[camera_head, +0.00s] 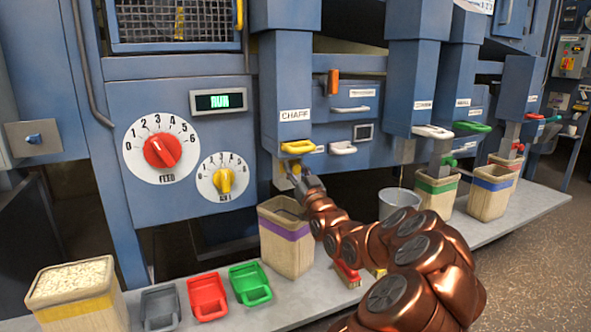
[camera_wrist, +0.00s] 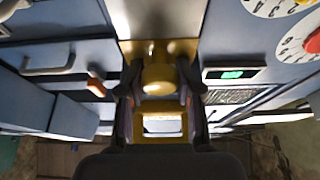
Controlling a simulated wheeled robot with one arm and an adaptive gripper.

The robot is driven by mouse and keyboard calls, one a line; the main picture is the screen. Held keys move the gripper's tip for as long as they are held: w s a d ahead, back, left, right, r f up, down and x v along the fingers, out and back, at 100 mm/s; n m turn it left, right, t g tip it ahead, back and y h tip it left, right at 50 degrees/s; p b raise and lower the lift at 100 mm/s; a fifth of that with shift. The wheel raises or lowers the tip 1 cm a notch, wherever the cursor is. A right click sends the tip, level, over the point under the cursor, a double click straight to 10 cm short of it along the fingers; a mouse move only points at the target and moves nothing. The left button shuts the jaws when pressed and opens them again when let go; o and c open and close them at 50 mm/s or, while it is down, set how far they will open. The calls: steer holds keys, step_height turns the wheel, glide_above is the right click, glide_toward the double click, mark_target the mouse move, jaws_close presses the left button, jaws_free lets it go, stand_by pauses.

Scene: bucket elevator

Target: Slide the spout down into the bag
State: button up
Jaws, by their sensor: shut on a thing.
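The spout (camera_head: 279,172) is a pale metal sleeve under the blue chute labelled CHAFF. Its lower end appears to be above the open bag (camera_head: 287,248), a tan bag with a purple band standing on the ledge. The spout's metal face also shows at the top of the wrist view (camera_wrist: 160,18). My gripper (camera_head: 298,176) is at the front of the spout. In the wrist view my gripper (camera_wrist: 158,88) is shut on the spout's yellow knob (camera_wrist: 157,77). A yellow handle (camera_head: 298,147) sits on the chute just above. My arm hides part of the bag's right side.
Grey, red and green scoops (camera_head: 207,296) lie left of the bag, beside a filled tan bag (camera_head: 72,285). A grey bucket (camera_head: 398,201) and a green-banded bag (camera_head: 437,194) stand to the right. A brush (camera_head: 347,274) lies near my arm. Feed dials (camera_head: 161,150) are on the panel at left.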

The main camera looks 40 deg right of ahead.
jaws_close()
step_height(320, 180, down, 10)
steer(key=b, duration=0.3)
steer(key=o, duration=0.9)
jaws_free()
steer(key=shift+v, duration=6)
